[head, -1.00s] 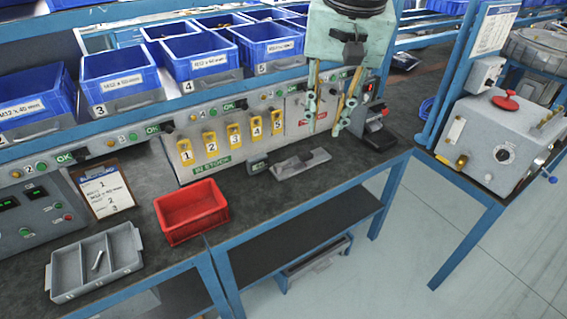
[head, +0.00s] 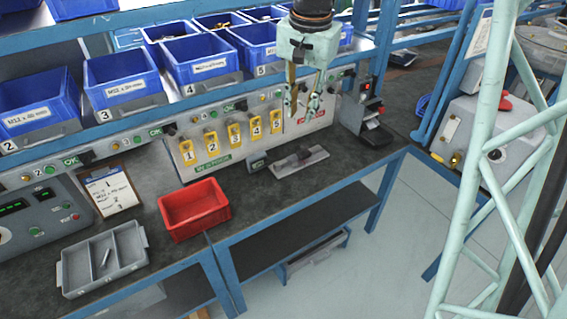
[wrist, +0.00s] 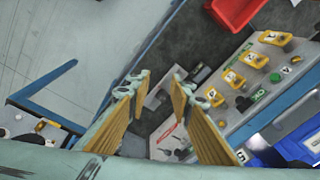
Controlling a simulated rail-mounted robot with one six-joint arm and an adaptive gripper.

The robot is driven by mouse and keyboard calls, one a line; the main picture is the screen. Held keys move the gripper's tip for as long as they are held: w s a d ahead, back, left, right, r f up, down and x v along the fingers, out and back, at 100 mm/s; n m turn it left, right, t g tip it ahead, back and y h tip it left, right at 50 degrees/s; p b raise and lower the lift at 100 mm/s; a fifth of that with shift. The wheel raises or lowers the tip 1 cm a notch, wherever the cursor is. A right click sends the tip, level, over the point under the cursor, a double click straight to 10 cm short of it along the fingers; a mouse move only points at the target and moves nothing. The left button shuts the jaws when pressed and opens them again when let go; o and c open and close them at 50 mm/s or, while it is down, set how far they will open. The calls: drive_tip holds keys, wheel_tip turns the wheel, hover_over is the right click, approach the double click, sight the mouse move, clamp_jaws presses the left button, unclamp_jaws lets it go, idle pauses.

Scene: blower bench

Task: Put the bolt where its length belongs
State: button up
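A small silver bolt (head: 105,257) lies in the middle compartment of the grey three-part tray (head: 77,290) on the bench at lower left. Blue bins with numbered fronts stand on the rack above; one (head: 42,116) is marked 2 and reads M12 x 40 mm, and the one beside it (head: 122,90) is marked 3. Bins 4 (head: 207,68) and 5 (head: 265,55) follow to the right. My gripper (head: 303,105) hangs above the right part of the bench, fingers down. In the wrist view my gripper (wrist: 160,82) has its fingers apart with nothing between them.
A red bin (head: 193,212) stands right of the tray. A panel with yellow numbered tags (head: 235,135) backs the bench. The front bench strip is clear.

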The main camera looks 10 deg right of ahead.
drive_tip(key=w+f+m+p, duration=0.3)
drive_tip(key=w+f+p, duration=0.1)
drive_tip(key=w+f, duration=0.6)
drive_tip(key=m+g+p, duration=0.2)
drive_tip(key=m+p, duration=0.1)
drive_tip(key=p, duration=0.2)
hover_over(284, 164)
wheel_tip(284, 164, down, 15)
drive_tip(key=shift+f, duration=0.1)
drive_tip(key=shift+f+b, duration=1.75)
drive_tip(key=shift+f, duration=3.2)
clamp_jaws()
drive_tip(key=shift+r+p, duration=0.95)
drive_tip(key=shift+r, duration=2.55)
